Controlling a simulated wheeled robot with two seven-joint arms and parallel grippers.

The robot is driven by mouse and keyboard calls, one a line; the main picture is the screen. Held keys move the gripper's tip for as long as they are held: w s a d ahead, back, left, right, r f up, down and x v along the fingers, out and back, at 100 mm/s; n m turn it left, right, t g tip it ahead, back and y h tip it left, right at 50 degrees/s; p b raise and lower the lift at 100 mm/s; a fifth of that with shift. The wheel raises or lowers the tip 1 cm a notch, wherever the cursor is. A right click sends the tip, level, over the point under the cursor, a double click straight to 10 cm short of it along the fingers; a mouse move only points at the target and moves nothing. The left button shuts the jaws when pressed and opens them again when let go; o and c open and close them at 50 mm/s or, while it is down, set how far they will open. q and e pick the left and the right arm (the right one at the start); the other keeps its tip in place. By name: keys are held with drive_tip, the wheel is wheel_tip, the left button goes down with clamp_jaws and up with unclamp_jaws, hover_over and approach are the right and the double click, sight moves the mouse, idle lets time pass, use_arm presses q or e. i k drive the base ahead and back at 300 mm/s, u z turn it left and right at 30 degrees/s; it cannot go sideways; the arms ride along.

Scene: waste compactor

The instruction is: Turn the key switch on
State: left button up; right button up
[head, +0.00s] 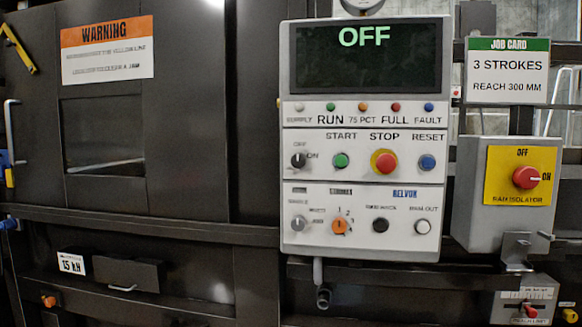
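The key switch (298,160) is a small dark round switch at the left of the upper button row on the grey control panel (364,258). OFF is printed above it and ON to its right. The display (366,60) at the top of the panel reads OFF in green. Neither of my grippers is in view, and nothing covers the switch.
Right of the switch sit a green start button (341,161), a red stop button (384,162) and a blue reset button (427,163). An isolator box (468,190) with a red knob (526,177) stands at right. A dark door (188,110) fills the left.

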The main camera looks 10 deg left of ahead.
sight(298, 161)
drive_tip(key=k, duration=0.15)
drive_tip(key=u, duration=2.2)
drive_tip(key=i, duration=1.8)
drive_tip(key=z, duration=2.35)
